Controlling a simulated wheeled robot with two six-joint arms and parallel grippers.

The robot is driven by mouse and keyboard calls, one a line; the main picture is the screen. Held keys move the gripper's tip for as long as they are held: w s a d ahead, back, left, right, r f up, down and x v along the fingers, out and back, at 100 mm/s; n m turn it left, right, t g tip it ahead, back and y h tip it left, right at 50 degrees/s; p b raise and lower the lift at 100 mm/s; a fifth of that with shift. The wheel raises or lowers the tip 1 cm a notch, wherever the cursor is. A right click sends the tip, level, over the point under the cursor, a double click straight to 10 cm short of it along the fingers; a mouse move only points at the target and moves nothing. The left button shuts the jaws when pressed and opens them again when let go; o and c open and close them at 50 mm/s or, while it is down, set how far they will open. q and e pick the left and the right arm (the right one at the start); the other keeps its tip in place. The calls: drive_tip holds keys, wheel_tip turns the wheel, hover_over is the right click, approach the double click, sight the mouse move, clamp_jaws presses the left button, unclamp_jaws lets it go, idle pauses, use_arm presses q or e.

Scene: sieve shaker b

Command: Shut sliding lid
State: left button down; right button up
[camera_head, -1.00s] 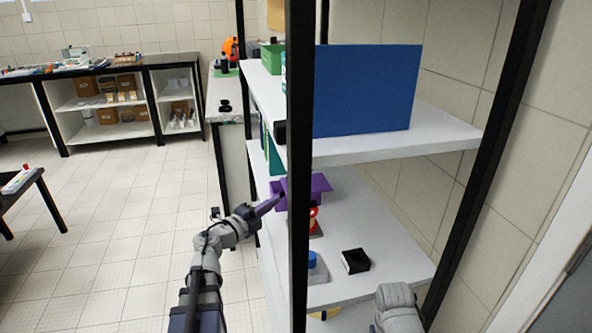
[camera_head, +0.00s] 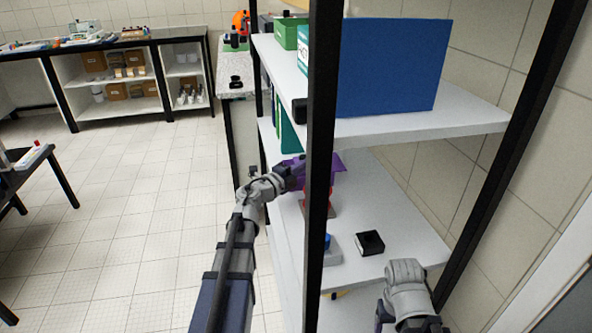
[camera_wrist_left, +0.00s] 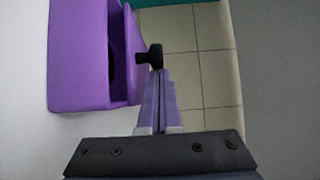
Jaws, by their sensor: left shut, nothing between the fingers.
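The purple box (camera_wrist_left: 78,55) fills the upper left of the left wrist view. A purple panel with a black knob (camera_wrist_left: 152,55), apparently the sliding lid (camera_wrist_left: 132,60), stands at its right side, with a dark gap between panel and box. In the head view the box (camera_head: 336,163) is on the middle shelf, partly hidden by the black post. My left gripper (camera_wrist_left: 159,75) is shut and empty, its tips close to the knob; I cannot tell whether they touch. In the head view its tips are at the post. My right arm shows at the lower right; its fingers do not.
The black post (camera_head: 322,180) stands in front of the white shelf (camera_head: 395,215). A black block (camera_head: 370,243) and a red object (camera_head: 330,190) are on this shelf. A blue panel (camera_head: 393,68) stands on the shelf above.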

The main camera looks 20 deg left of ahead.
use_arm(q)
drive_tip(key=shift+w+d, duration=0.25)
drive_tip(key=shift+w, duration=0.4)
drive_tip(key=shift+s+a, duration=0.65)
drive_tip(key=shift+a, duration=0.3)
drive_tip(key=shift+s+a, duration=0.6)
drive_tip(key=shift+a, duration=0.3)
drive_tip(key=shift+s, duration=0.1)
